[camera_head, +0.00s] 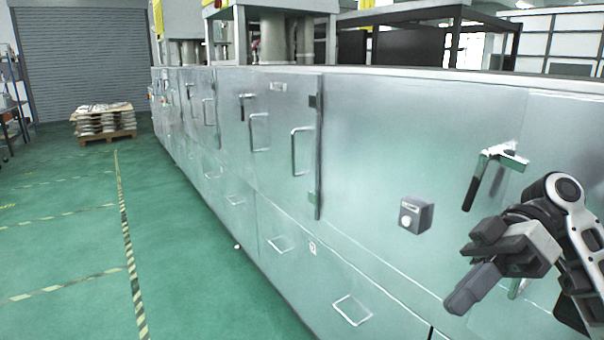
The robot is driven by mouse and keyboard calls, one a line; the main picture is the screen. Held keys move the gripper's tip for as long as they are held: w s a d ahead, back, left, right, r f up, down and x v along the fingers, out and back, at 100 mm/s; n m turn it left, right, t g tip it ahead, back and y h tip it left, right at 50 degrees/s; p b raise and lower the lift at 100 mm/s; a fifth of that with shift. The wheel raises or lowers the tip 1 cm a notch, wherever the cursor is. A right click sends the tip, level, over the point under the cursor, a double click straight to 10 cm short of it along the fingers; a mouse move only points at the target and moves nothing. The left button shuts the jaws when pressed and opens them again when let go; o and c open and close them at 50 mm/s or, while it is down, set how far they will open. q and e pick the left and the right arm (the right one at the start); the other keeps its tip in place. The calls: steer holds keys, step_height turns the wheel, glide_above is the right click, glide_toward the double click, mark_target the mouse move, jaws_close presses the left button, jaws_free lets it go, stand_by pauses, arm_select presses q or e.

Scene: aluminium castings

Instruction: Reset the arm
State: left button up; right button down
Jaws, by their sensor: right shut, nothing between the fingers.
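My right gripper (474,290) is at the lower right of the head view, on a bent grey and white arm. Its dark fingers are together, with nothing between them, and point down and to the left. It is in front of a long row of metal cabinets (370,140). A small box with a round knob (415,215) is on the cabinet face to the left of the gripper. A latch handle with a dark grip (490,170) is above the gripper. My left gripper is not in view.
The green floor (190,250) at the left is open, with striped yellow and black lines (128,240). Loop handles (300,150) stick out along the cabinet fronts.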

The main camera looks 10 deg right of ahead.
steer(key=w+a+f+m+t, duration=0.2)
steer(key=f+m, duration=0.1)
steer(key=f, duration=0.3)
steer(key=w+a+f+m+t+h, duration=0.1)
steer(key=w+f+m+t, duration=0.1)
steer(key=f, duration=0.4)
steer(key=w+a+f+m+t, duration=0.1)
steer(key=w+a+f+m, duration=0.15)
steer(key=f, duration=0.25)
steer(key=s+d+f+t+h, duration=0.3)
steer(key=f+h, duration=0.2)
steer(key=f, duration=0.5)
steer(key=s+d+f+t+h, duration=0.2)
steer(key=d+f+h, duration=0.2)
steer(key=f, duration=0.5)
steer(key=s+a+f+n+t, duration=0.2)
steer(key=s+n, duration=0.1)
steer(key=s, duration=0.3)
steer(key=a+m+t, duration=0.1)
steer(key=a+m, duration=0.4)
steer(key=a, duration=0.6)
steer(key=shift+a+r, duration=0.15)
steer(key=shift+r, duration=0.05)
